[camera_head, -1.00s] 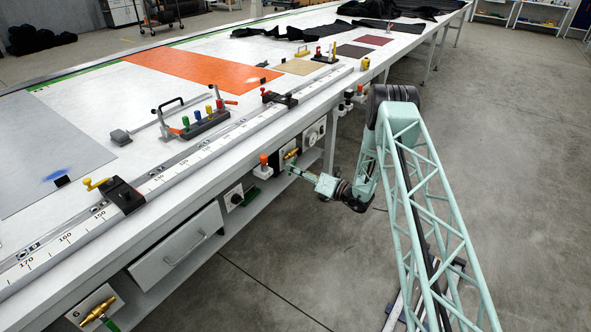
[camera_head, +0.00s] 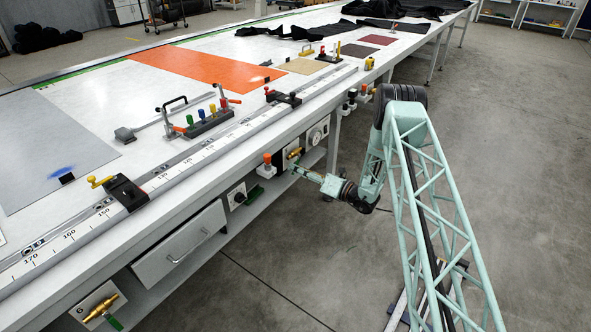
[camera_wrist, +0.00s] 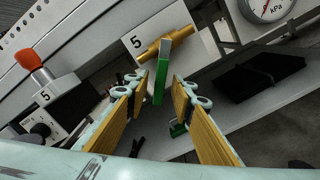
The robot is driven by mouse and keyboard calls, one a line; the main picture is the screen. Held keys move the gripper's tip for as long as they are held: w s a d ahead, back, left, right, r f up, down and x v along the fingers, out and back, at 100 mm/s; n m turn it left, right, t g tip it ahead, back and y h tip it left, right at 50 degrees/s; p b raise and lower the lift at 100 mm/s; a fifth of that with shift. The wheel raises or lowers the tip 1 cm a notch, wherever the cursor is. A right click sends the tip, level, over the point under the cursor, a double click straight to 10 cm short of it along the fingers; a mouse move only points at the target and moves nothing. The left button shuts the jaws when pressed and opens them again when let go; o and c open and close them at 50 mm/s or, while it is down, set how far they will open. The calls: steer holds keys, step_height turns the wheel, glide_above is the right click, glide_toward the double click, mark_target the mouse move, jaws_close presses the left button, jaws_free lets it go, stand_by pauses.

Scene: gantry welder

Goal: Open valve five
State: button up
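Valve five has a brass body (camera_wrist: 165,46) on a white plate marked 5 (camera_wrist: 150,28). Its green lever (camera_wrist: 159,82) hangs down, crosswise to the brass body. In the head view the brass valve (camera_head: 294,153) sits under the table's front edge, partly hidden by my gripper. My gripper (camera_wrist: 163,88) is open, its two wood-coloured fingers on either side of the lever. The lever's lower end lies between the fingertips, with gaps visible on both sides. My gripper (camera_head: 298,170) points at the valve from the aisle side.
A red-orange knob (camera_wrist: 29,58) on a box marked 5 is left of the valve. A kPa gauge (camera_wrist: 267,8) is at upper right. A dark block (camera_wrist: 267,78) rests on the shelf. A drawer (camera_head: 180,245) and valve six (camera_head: 101,308) are nearer.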

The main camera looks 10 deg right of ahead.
steer(key=v, duration=1.1)
steer(key=shift+s+a, duration=0.15)
steer(key=shift+a, duration=0.05)
stand_by(0.4)
